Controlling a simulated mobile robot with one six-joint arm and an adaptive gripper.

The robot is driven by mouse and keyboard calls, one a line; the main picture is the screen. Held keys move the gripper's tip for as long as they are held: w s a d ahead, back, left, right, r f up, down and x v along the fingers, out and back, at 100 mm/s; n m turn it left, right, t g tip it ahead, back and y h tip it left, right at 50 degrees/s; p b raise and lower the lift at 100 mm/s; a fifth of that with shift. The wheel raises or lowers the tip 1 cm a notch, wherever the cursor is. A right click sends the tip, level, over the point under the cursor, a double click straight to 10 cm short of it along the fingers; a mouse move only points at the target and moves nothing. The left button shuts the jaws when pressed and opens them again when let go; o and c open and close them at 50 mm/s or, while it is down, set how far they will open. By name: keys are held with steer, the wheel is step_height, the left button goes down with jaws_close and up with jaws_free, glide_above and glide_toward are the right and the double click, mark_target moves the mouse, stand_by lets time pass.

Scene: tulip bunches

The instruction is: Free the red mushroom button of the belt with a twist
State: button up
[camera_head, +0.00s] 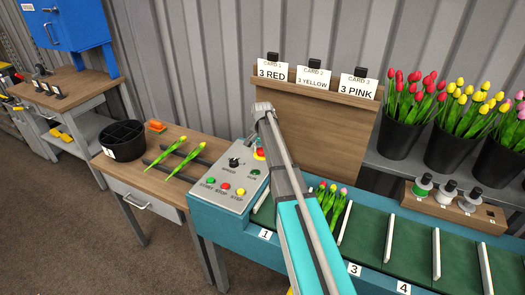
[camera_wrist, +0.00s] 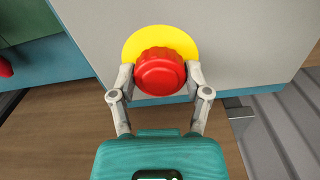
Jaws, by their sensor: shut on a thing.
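The red mushroom button (camera_wrist: 160,72) sits on a yellow round plate (camera_wrist: 161,36) on the grey control box, seen large in the wrist view. My gripper (camera_wrist: 160,80) has one finger on each side of the button and is shut on it. In the head view, the control box (camera_head: 229,187) stands at the left end of the belt (camera_head: 407,243). Only a small part of the red button (camera_head: 260,152) shows there beside my arm, which hides the gripper's fingers.
The box also carries a black knob (camera_head: 234,162) and several coloured buttons. Tulips (camera_head: 328,198) lie on the belt between white dividers. Two yellow tulips lie on the wooden table (camera_head: 150,180) at the left, near a black divided pot (camera_head: 123,140). Black buckets (camera_head: 402,134) of tulips stand at the right.

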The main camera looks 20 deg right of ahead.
steer(key=shift+m, duration=1.4)
steer(key=o, duration=0.7)
steer(key=shift+o, duration=0.2)
steer(key=shift+r, duration=0.1)
step_height(320, 180, up, 8)
steer(key=p, duration=0.8)
